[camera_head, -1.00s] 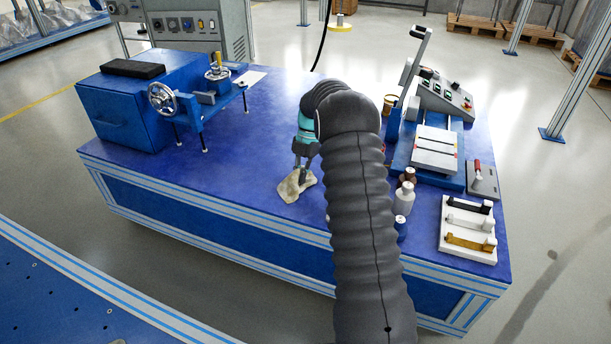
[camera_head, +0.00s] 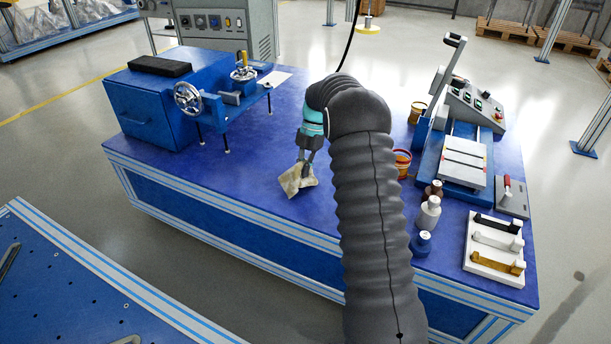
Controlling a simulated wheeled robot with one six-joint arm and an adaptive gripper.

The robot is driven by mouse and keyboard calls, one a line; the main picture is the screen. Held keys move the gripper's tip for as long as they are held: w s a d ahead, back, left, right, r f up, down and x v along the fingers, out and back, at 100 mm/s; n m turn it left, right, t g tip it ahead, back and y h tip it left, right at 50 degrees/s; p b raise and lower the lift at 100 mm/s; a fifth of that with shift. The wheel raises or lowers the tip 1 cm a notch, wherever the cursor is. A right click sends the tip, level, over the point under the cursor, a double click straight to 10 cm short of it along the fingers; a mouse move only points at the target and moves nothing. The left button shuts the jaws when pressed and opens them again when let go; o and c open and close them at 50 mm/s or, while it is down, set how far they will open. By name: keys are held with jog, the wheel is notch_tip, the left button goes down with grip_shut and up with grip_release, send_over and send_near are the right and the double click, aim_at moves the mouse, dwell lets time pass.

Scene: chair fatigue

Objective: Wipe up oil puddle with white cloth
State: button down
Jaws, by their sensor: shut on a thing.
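My gripper (camera_head: 307,160) is shut on the white cloth (camera_head: 296,181), a crumpled off-white piece that hangs from the fingertips. The cloth is at or just above the blue tabletop (camera_head: 255,190), near the table's front edge; I cannot tell whether it touches. No oil puddle is visible on the bare tabletop. My thick dark arm covers the table to the right of the gripper, and the cloth hides the spot under it.
A blue machine with a handwheel (camera_head: 188,98) stands at the left. An orange cup (camera_head: 402,160), bottles (camera_head: 428,212), a lever machine (camera_head: 462,160) and a white rack (camera_head: 494,250) stand at the right. Tabletop left of the cloth is clear.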

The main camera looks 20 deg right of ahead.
notch_tip(320, 180, up, 8)
jog(key=shift+f, duration=0.2)
dwell(0.3)
jog(key=shift+d, duration=0.1)
jog(key=a+m+t+h, duration=0.1)
jog(key=m+t, duration=0.1)
jog(key=m, duration=0.6)
jog(key=w+a+m+t+h, duration=0.1)
jog(key=a+m+t, duration=0.1)
jog(key=m, duration=0.7)
jog(key=a+f+m+t+h, duration=0.1)
jog(key=a+m+t, duration=0.1)
jog(key=m, duration=0.6)
jog(key=shift+w+a+m, duration=0.15)
jog(key=shift+m, duration=0.15)
jog(key=shift+w, duration=0.1)
